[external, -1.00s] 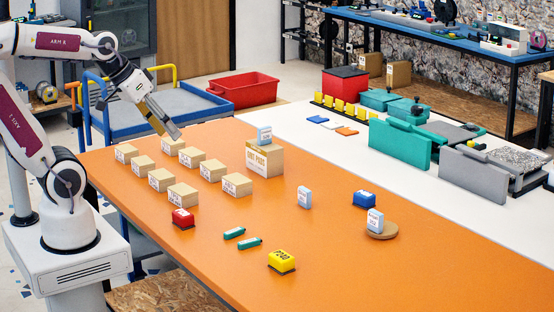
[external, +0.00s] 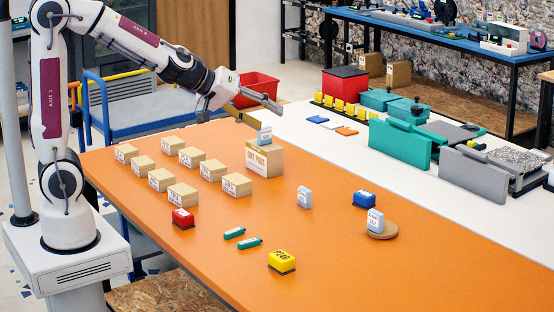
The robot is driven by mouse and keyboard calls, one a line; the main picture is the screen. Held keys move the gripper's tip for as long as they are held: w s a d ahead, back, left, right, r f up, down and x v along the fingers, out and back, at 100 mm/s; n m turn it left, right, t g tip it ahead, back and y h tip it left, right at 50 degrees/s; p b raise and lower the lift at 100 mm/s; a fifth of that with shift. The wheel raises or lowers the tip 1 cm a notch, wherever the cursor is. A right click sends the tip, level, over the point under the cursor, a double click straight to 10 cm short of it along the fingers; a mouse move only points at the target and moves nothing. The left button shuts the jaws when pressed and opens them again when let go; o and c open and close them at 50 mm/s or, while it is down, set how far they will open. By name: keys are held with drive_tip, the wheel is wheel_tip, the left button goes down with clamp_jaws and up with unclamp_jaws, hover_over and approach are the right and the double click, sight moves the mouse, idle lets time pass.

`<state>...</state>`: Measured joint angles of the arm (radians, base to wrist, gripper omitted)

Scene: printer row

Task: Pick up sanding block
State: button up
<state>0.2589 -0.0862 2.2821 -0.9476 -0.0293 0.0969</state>
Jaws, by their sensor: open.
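The yellow block (external: 282,261) is at the front with dark lettering on top. The red block (external: 182,217) is at the left, near the row of tan boxes. My gripper (external: 267,112) is open and empty, raised above and behind the large tan box, well away from all three blocks.
Several small tan boxes (external: 160,179) stand in rows at the left. A large tan box (external: 264,160) carries a light-blue item (external: 264,135). Two green pieces (external: 249,243) lie near the yellow block. The front right is clear.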

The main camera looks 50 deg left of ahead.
sight(184, 213)
drive_tip(key=w+a+f+n+g+y, duration=0.1)
drive_tip(key=w+a+f+n+y, duration=0.2)
drive_tip(key=f, duration=0.5)
drive_tip(key=w+a+f+n+g+y, duration=0.1)
drive_tip(key=a+f+n+g+y, duration=0.15)
drive_tip(key=f+n+y, duration=0.45)
drive_tip(key=s+a+f+g, duration=0.1)
drive_tip(key=s+f, duration=0.1)
drive_tip(key=f, duration=0.1)
drive_tip(key=s+a+f+g+y, duration=0.1)
drive_tip(key=s+f, duration=0.1)
drive_tip(key=s, duration=0.1)
drive_tip(key=s+a+f+g+y, duration=0.1)
drive_tip(key=s+f, duration=0.1)
drive_tip(key=f, duration=0.1)
drive_tip(key=shift+s+a+f, duration=0.15)
drive_tip(key=shift+s+f, duration=0.2)
drive_tip(key=s+f+g+y, duration=0.1)
drive_tip(key=s, duration=0.2)
drive_tip(key=s+f+n+g+y, duration=0.1)
drive_tip(key=s+g, duration=0.1)
drive_tip(key=s, duration=0.1)
drive_tip(key=s+a+f+g+y, duration=0.1)
drive_tip(key=s, duration=0.2)
drive_tip(key=shift+y, duration=0.3)
drive_tip(key=shift+s+n+g, duration=0.3)
drive_tip(key=shift+s+g, duration=0.25)
drive_tip(key=shift+s, duration=0.2)
drive_tip(key=shift+x, duration=1.3)
drive_tip(key=shift+a, duration=0.1)
